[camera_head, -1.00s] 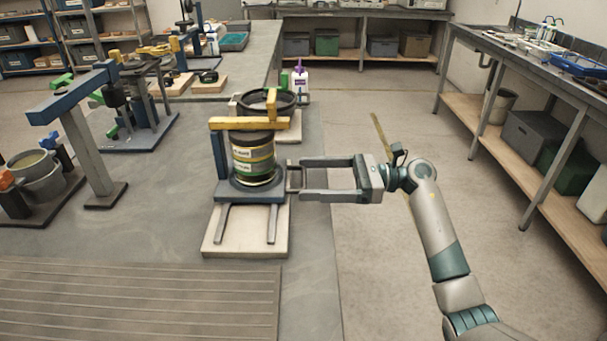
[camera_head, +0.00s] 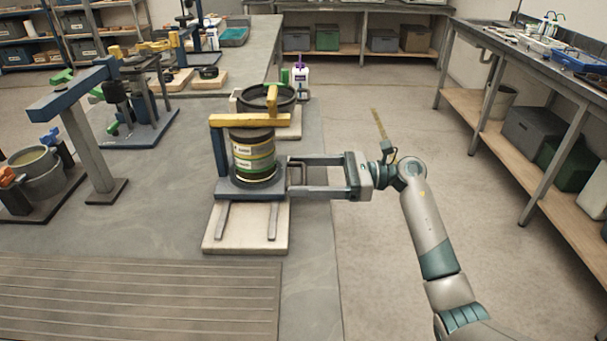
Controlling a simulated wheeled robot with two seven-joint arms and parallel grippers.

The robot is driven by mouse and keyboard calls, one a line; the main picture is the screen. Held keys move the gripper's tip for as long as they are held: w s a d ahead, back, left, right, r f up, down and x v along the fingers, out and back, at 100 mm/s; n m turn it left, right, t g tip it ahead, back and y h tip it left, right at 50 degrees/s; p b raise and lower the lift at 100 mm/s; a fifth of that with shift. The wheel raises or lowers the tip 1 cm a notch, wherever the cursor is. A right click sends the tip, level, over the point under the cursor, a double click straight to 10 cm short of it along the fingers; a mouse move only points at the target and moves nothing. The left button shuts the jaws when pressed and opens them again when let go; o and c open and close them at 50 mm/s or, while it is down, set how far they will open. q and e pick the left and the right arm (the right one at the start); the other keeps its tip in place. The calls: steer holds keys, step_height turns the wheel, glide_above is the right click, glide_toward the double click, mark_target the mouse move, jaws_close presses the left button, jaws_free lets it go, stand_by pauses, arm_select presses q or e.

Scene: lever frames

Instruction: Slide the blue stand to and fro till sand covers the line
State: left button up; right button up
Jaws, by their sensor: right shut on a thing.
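The blue stand (camera_head: 221,160) is on a pale board with two dark rails, near the right edge of the bench. A yellow arm (camera_head: 240,121) tops it. A dark, banded, labelled jar (camera_head: 254,165) stands upright on its base. My right gripper (camera_head: 293,176) reaches in from the right, level with the base. Its fingers are shut on a small grip at the stand's right side, which they partly hide. I cannot make out the sand or the line at this size. My left gripper is out of view.
The pale board (camera_head: 246,245) lies on the grey bench. Behind the stand are a black ring-shaped pan (camera_head: 267,99) and a white bottle (camera_head: 300,75). A blue lever frame (camera_head: 85,140) stands left. A ribbed mat (camera_head: 130,300) is in front. Floor right of the bench is clear.

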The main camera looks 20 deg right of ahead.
steer(key=s, duration=0.2)
steer(key=s+a, duration=0.1)
steer(key=s, duration=0.2)
steer(key=s+a, duration=0.1)
steer(key=s, duration=0.1)
steer(key=shift+s, duration=0.25)
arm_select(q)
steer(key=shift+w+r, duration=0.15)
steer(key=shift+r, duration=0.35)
arm_select(e)
steer(key=shift+s+a, duration=0.1)
steer(key=shift+f, duration=0.1)
steer(key=o, duration=1.2)
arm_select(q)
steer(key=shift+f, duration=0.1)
arm_select(e)
steer(key=shift+s, duration=0.1)
